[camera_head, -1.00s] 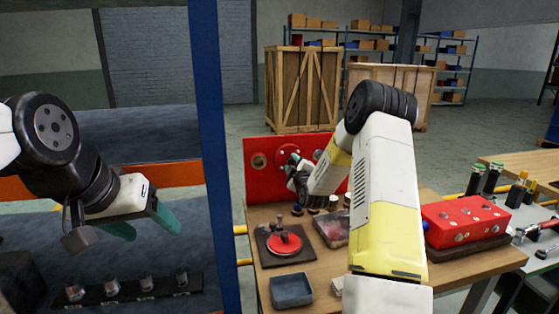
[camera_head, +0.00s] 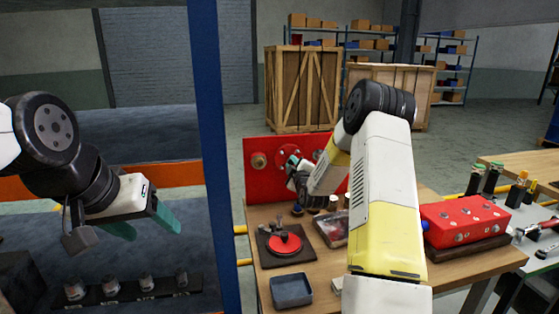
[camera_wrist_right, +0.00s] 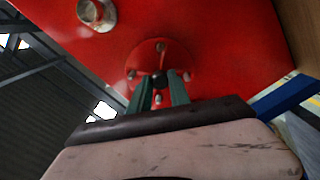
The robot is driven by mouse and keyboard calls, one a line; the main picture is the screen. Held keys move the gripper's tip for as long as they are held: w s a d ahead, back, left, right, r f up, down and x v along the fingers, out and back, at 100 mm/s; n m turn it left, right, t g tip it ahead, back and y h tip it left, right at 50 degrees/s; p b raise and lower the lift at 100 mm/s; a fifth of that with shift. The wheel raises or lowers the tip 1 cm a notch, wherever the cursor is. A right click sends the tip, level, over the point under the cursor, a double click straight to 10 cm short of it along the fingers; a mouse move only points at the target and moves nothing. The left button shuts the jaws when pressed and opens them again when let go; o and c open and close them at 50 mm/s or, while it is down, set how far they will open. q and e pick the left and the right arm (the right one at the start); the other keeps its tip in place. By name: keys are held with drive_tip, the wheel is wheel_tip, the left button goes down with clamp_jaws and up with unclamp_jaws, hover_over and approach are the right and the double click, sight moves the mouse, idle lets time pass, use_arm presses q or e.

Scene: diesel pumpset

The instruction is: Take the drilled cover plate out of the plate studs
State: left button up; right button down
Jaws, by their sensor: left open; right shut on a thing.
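The drilled cover plate (camera_wrist_right: 146,61) is a round red disc with a black knob (camera_wrist_right: 159,80) at its centre. In the right wrist view it lies against the red panel, with metal stud ends (camera_wrist_right: 160,47) around its rim. Any gap behind it cannot be told. My right gripper (camera_wrist_right: 159,91) has its green fingers closed on the knob. In the head view the plate (camera_head: 286,152) is partly covered by my right gripper (camera_head: 293,163). My left gripper (camera_head: 143,224) is open and empty at the left, far from the plate.
The red panel (camera_head: 256,178) stands at the back of a wooden table (camera_head: 333,283). A red disc with a handle (camera_head: 284,244), a grey tray (camera_head: 291,290) and a red block (camera_head: 463,220) are on the table. A blue post (camera_head: 209,150) rises between my arms.

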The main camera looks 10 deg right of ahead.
drive_tip(key=shift+s+r, duration=0.1)
drive_tip(key=shift+s, duration=1.35)
idle(0.5)
drive_tip(key=shift+s+d, duration=0.15)
drive_tip(key=shift+s, duration=2.3)
